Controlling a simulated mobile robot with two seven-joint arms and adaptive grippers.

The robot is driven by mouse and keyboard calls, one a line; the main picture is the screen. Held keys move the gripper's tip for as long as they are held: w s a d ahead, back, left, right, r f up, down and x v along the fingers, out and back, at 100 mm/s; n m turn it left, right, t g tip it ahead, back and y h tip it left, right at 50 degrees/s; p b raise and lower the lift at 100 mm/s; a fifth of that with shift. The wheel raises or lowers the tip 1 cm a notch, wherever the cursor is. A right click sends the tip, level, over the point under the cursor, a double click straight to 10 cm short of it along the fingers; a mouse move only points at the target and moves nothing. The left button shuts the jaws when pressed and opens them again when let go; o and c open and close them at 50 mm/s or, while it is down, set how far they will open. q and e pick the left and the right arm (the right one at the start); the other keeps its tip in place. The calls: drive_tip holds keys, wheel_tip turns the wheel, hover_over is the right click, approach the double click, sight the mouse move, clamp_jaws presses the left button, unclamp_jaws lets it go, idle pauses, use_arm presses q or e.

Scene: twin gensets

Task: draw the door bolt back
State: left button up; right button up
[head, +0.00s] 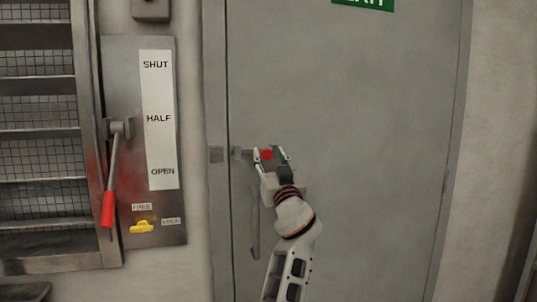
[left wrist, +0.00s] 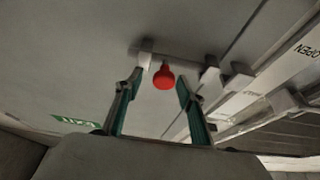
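The door bolt (head: 240,154) is a grey bar mounted across the left edge of the grey door (head: 350,130). Its round red knob (head: 266,154) shows at my left gripper (head: 272,157). In the left wrist view the red knob (left wrist: 163,77) lies between the tips of my open left gripper (left wrist: 160,80), with a gap on both sides. The bolt's bar (left wrist: 185,60) runs behind it toward a block on the frame (left wrist: 240,76). I cannot tell how deep the bar sits there. My right gripper is not in view.
A vertical door handle (head: 254,222) is below the bolt, close to my left arm. Left of the door are a panel marked SHUT, HALF, OPEN (head: 159,120), a red-handled lever (head: 108,208), a yellow knob (head: 142,226) and louvres (head: 35,105).

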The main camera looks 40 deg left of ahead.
use_arm(q)
drive_tip(key=v, duration=0.6)
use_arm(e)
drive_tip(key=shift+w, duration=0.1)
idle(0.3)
